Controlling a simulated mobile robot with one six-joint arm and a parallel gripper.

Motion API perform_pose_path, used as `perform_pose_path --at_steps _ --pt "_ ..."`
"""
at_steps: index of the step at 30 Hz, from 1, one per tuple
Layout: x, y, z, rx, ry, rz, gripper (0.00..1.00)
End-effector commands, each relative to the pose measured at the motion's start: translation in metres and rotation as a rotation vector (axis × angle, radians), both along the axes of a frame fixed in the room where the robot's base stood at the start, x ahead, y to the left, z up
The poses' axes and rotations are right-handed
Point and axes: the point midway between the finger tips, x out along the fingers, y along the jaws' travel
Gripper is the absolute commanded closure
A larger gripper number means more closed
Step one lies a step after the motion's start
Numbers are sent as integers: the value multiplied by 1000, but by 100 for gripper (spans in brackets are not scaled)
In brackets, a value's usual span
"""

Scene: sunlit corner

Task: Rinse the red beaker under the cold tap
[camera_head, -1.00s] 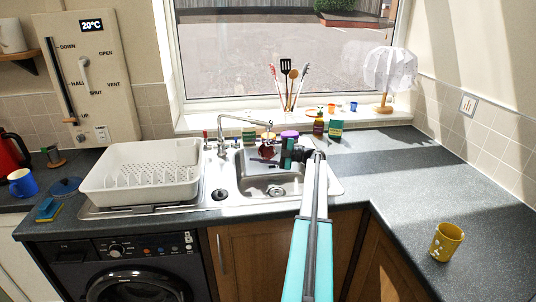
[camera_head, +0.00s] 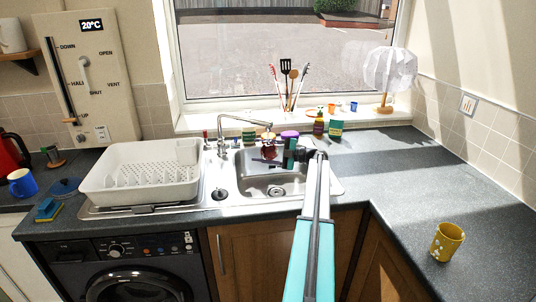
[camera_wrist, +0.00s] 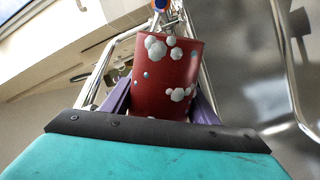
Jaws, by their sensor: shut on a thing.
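The red beaker (camera_wrist: 152,88) fills the middle of the wrist view, with clumps of white foam and small bluish drops on its side. My gripper (camera_wrist: 160,105) is shut on it, with a purple finger on each side. In the head view the beaker (camera_head: 269,151) is held above the sink basin (camera_head: 262,184), close below the spout end of the chrome tap (camera_head: 243,119). I cannot tell whether water is running. My gripper (camera_head: 285,155) reaches it from the right. The beaker's inside is hidden.
A white dish rack (camera_head: 140,178) stands left of the basin. A yellow cup (camera_head: 446,242) stands on the right worktop, which is otherwise largely clear.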

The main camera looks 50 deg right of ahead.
Motion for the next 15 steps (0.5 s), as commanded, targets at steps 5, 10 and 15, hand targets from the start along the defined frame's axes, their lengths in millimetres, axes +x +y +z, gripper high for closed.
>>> perform_pose_path --at_steps 5,10,15 --pt "1 -1 0 0 0 0 68" --pt "3 -3 0 0 0 0 68" --pt "6 -5 0 0 0 0 68"
